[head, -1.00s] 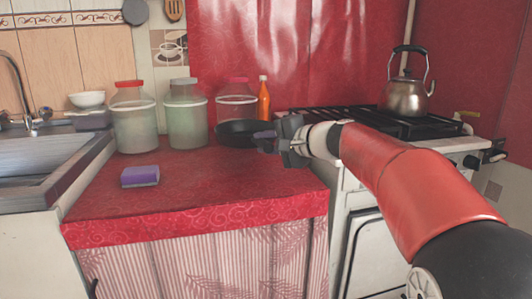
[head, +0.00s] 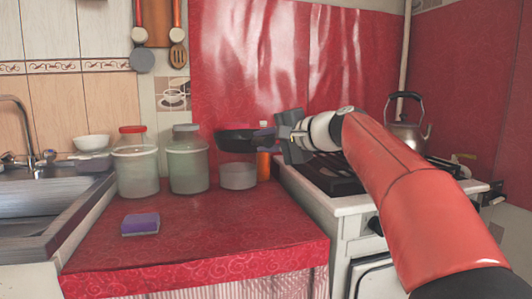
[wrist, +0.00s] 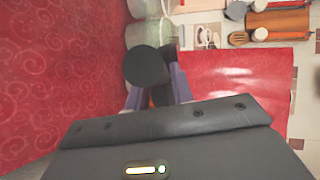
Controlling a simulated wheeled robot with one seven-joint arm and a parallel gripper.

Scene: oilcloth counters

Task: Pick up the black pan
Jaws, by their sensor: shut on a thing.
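In the wrist view the dark round pan (wrist: 144,65) lies just beyond the two purple-grey fingers of my gripper (wrist: 158,95). Most of the handle is hidden by the fingers.
Several lidded jars, such as the red-lidded one (head: 135,170), stand along the back of the counter (head: 200,230). A purple sponge (head: 140,224) lies nearer the front. An orange bottle (head: 264,165) is partly hidden. A stove with a kettle (head: 405,133) is at right.

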